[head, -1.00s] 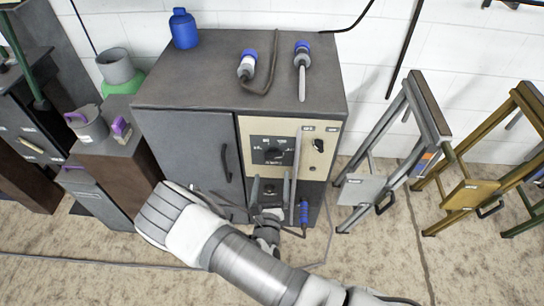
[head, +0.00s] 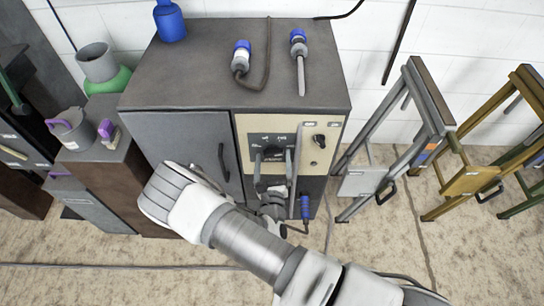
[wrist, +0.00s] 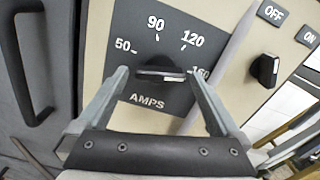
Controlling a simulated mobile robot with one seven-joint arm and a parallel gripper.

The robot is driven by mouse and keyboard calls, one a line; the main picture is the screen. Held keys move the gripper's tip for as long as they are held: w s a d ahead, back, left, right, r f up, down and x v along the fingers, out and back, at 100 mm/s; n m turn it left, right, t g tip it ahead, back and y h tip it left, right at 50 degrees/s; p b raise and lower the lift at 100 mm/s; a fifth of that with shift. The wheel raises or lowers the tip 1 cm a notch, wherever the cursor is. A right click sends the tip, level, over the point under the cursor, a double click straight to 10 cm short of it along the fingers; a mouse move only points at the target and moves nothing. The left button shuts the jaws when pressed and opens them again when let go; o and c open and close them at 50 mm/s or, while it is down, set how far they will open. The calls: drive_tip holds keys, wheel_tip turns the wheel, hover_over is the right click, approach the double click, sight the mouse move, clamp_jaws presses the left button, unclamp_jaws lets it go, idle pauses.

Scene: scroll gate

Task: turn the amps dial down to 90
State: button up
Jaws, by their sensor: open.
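The amps dial is a black knob (wrist: 161,72) on a dark plate (wrist: 148,30) marked 50, 90, 120 and 160. In the wrist view its bar lies roughly level, with its right end toward 160. In the head view the dial plate (head: 283,139) is on the cabinet's beige panel, and my fingers partly cover the knob. My gripper (head: 273,158) is open in front of the dial. In the wrist view its fingers (wrist: 160,74) stand to the left and right of the knob, with a visible gap on each side.
An OFF/ON switch (wrist: 264,68) sits right of the dial. A dark door handle (wrist: 25,70) is to the left. A grey rod stands just right of the dial plate. Plugs and a cable lie on the cabinet top (head: 200,75). Metal stands (head: 430,95) are at the right.

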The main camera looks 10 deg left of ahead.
drive_tip(key=c, duration=1.2)
drive_tip(key=shift+c, duration=0.2)
drive_tip(key=shift+n, duration=0.4)
drive_tip(key=n+p, duration=0.1)
drive_tip(key=n, duration=0.3)
drive_tip(key=shift+r+p, duration=0.1)
drive_tip(key=shift+p, duration=0.3)
drive_tip(key=n+p, duration=0.1)
drive_tip(key=n, duration=0.9)
drive_tip(key=shift+n+p, duration=0.4)
drive_tip(key=shift+n, duration=2.1)
